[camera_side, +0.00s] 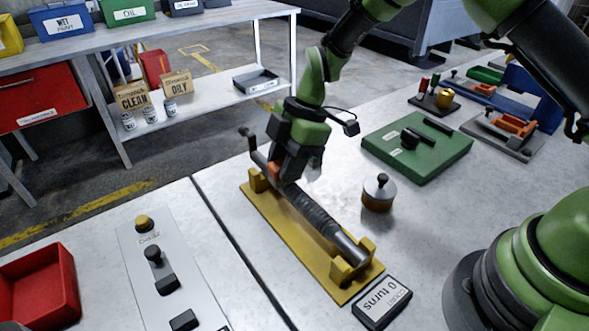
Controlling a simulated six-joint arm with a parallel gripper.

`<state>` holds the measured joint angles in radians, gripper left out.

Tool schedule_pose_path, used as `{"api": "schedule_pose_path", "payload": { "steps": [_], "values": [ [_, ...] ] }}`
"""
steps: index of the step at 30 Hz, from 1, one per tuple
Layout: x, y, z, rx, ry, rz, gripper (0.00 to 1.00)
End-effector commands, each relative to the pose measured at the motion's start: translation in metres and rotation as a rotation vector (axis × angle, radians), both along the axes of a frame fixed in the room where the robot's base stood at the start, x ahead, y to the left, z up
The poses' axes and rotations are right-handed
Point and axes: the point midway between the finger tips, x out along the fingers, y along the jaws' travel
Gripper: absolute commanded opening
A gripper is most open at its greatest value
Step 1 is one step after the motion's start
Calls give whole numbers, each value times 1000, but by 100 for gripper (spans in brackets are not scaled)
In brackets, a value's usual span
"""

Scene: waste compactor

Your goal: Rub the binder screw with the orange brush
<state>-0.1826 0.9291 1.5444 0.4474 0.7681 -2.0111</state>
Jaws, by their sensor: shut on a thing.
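The binder screw (315,212), a dark threaded rod with a smooth grey end, lies across two yellow supports on a yellow base plate (283,237). A crank handle (251,147) rises at its far end. My gripper (284,180) is over the far part of the screw, pointing down. It is shut on the orange brush (274,172), of which only a small orange patch shows. The jaws hide the rest of the brush, and I cannot tell whether its bristles touch the screw.
A counter reading "0 turns" (382,302) lies by the near end of the base. A round copper-coloured pot with a knobbed lid (379,193) stands right of the screw. A green board (417,147) lies farther right. A grey control panel (168,270) and red bin (38,287) are left.

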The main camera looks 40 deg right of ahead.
Motion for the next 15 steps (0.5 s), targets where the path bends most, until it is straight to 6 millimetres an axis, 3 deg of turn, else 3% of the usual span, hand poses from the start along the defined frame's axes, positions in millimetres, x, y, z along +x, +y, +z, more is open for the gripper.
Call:
{"api": "schedule_pose_path", "payload": {
  "steps": [7,11,15],
  "values": [
    [22,0,-1,-2,-1,0,8],
    [21,0,24,-2,-7,0,8],
    [20,0,35,-3,-2,0,8]
  ]
}}
